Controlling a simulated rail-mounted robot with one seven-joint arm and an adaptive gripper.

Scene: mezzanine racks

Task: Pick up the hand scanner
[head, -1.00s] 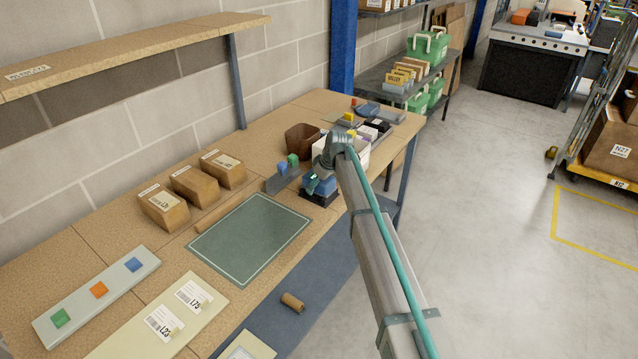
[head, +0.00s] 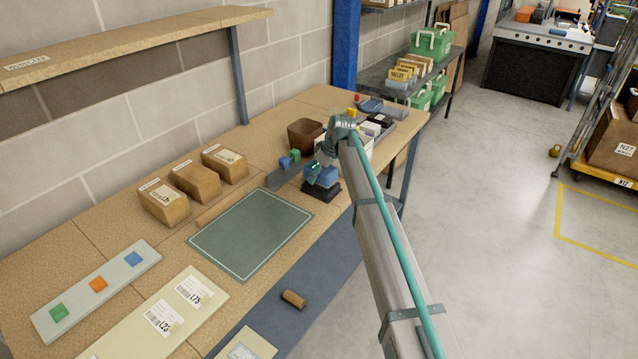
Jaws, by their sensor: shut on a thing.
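The hand scanner (head: 324,178) appears to be the small blue body above a dark stand (head: 321,193) at the table's right front edge. My gripper (head: 316,168) comes down on it from above and is shut on it. The arm and gripper hide part of the scanner. I cannot tell whether its underside is clear of the stand.
A brown bin (head: 305,134) and blue and green blocks on a grey holder (head: 280,178) stand close by on the left. A green mat (head: 250,235) lies in front, mostly bare. Several cartons (head: 167,201) line the wall side. A brown roll (head: 294,299) lies near the front.

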